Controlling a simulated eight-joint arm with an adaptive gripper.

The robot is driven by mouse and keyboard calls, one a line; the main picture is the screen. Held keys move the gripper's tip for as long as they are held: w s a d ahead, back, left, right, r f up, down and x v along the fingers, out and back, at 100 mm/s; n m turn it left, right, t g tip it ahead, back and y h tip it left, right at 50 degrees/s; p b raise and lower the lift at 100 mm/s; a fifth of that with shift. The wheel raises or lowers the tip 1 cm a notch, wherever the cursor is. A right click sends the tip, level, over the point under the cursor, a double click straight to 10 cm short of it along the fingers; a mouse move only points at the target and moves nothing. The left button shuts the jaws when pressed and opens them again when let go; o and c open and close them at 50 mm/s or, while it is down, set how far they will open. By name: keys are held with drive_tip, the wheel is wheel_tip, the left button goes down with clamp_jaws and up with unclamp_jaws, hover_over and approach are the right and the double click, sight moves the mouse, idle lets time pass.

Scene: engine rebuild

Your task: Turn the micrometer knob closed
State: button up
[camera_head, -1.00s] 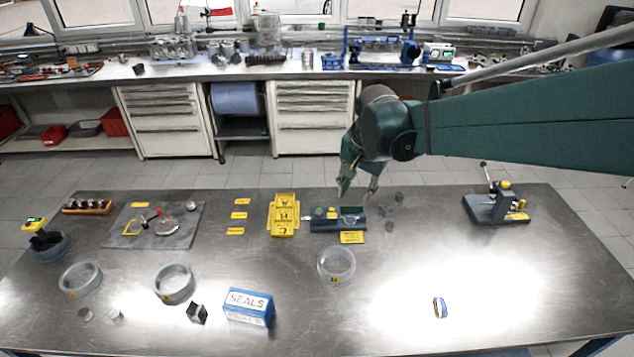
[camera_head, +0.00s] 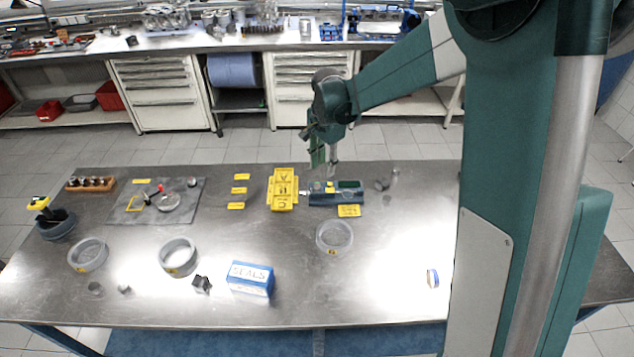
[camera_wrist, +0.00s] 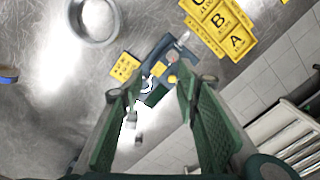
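The micrometer (camera_head: 348,197) appears to be the dark blue-green device with yellow parts in the middle of the steel table. It also shows in the wrist view (camera_wrist: 174,52), where a small silver piece, possibly the knob (camera_wrist: 183,38), sticks out at its end. In the head view that silver end (camera_head: 304,193) points left, toward the yellow tray. My gripper (camera_head: 325,166) hangs above and slightly behind the device, apart from it. In the wrist view my gripper's fingers (camera_wrist: 158,90) are spread with nothing between them, and the device lies beyond them.
The yellow lettered tray (camera_head: 283,190) stands close to the device's left end. A yellow label (camera_head: 349,211) and a clear ring (camera_head: 322,237) lie in front. Small metal cylinders (camera_head: 382,185) stand to its right. A blue SEALS box (camera_head: 250,279) is nearer the front.

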sight(317, 186)
drive_tip(key=shift+m+g, duration=0.3)
drive_tip(key=shift+m, duration=0.2)
drive_tip(key=f, duration=0.1)
drive_tip(key=w+a+f, duration=0.2)
drive_tip(key=shift+w+a+f+p, duration=0.15)
drive_tip(key=shift+w+f+p, duration=0.05)
drive_tip(key=shift+f+p, duration=0.2)
drive_tip(key=shift+f, duration=3.9)
drive_tip(key=c, duration=0.9)
